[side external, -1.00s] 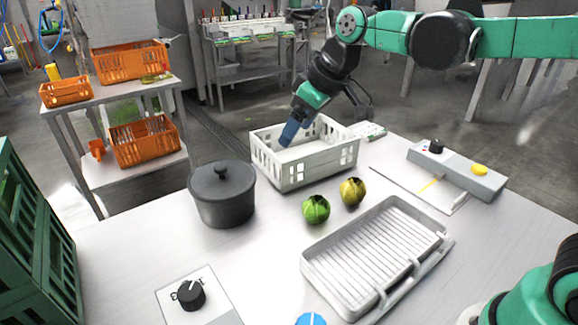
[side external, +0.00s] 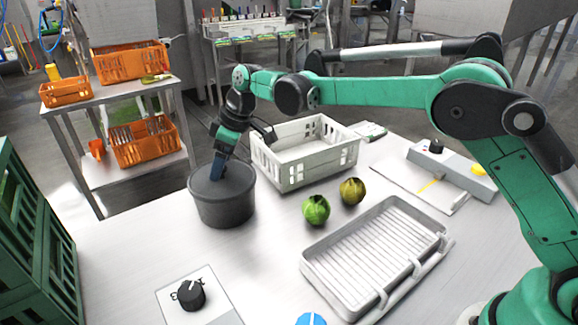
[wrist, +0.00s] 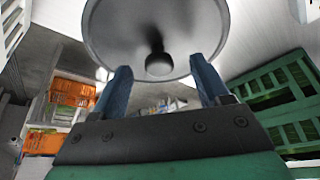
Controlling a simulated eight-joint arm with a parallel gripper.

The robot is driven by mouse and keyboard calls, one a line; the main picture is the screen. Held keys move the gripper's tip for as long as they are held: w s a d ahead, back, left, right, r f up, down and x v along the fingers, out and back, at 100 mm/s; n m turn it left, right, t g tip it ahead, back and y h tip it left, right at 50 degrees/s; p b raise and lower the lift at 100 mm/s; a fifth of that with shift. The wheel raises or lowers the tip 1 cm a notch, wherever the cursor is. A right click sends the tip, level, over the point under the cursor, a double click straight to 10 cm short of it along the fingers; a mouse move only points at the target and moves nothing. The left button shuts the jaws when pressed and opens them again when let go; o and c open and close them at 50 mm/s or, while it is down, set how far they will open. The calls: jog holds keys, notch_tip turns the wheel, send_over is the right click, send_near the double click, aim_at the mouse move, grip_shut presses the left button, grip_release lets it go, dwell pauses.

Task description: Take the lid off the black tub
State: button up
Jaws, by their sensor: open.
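The black tub (side external: 224,208) stands upright on the metal table at the left of the side view. Its lid (side external: 236,178) is on the tub. In the wrist view the round lid (wrist: 115,30) fills the top, with its knob (wrist: 160,63) near the middle. My gripper (side external: 216,178) is over the lid, fingers pointing down, and hides the knob in the side view. In the wrist view my gripper (wrist: 165,78) is open, with a blue finger to either side of the knob and a gap around it. I cannot tell how far above the lid the fingertips are.
A white crate (side external: 288,172) stands right behind the tub. A green vegetable (side external: 316,210) and a yellowish one (side external: 352,190) lie to the right, near a ribbed tray (side external: 318,262). A dial panel (side external: 214,296) is in front. Green crates (side external: 35,245) stand at left.

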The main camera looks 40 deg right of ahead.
jog(key=shift+a+f, duration=0.1)
jog(key=shift+f, duration=0.2)
jog(key=shift+c, duration=0.2)
grip_shut()
jog(key=shift+r, duration=0.15)
